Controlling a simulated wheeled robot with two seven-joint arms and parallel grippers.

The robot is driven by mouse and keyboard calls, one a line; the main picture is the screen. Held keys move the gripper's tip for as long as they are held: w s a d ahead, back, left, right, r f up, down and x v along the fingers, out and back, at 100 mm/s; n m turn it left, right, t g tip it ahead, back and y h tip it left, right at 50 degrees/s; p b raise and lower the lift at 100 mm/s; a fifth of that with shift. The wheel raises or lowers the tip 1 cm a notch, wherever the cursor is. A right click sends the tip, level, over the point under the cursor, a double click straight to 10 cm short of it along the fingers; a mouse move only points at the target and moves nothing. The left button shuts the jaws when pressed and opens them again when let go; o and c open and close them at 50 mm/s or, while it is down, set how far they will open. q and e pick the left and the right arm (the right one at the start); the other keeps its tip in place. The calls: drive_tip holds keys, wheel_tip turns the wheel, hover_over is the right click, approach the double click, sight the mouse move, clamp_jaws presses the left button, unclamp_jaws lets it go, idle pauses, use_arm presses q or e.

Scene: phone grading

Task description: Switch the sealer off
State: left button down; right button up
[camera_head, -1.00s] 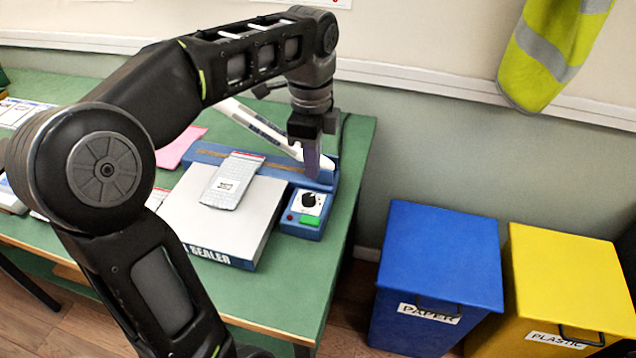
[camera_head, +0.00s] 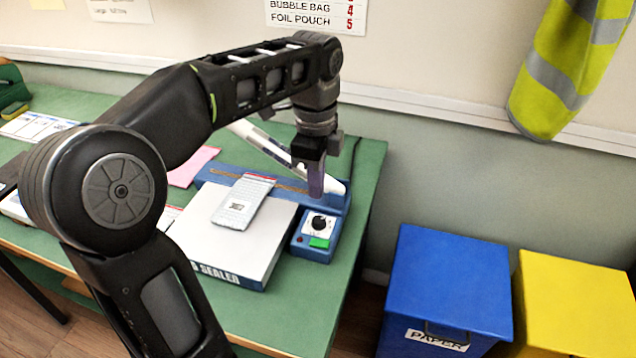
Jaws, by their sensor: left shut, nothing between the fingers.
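The blue heat sealer (camera_head: 335,200) stands on the green table with its white sealing arm (camera_head: 262,146) raised at a slant. Whether the lamp is lit is hard to tell. My left gripper (camera_head: 316,188) points down, shut and empty, and shows just above the knob in the picture, with the end of the sealing arm behind it. Its exact height over the box is unclear. My right gripper is out of view.
A grey-white pouch (camera_head: 243,203) with a label lies on the white platform (camera_head: 205,228) left of the control box. Blue (camera_head: 450,275) and yellow (camera_head: 575,305) bins stand right of the table.

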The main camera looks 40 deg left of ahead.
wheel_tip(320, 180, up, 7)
drive_tip(key=p, duration=0.7)
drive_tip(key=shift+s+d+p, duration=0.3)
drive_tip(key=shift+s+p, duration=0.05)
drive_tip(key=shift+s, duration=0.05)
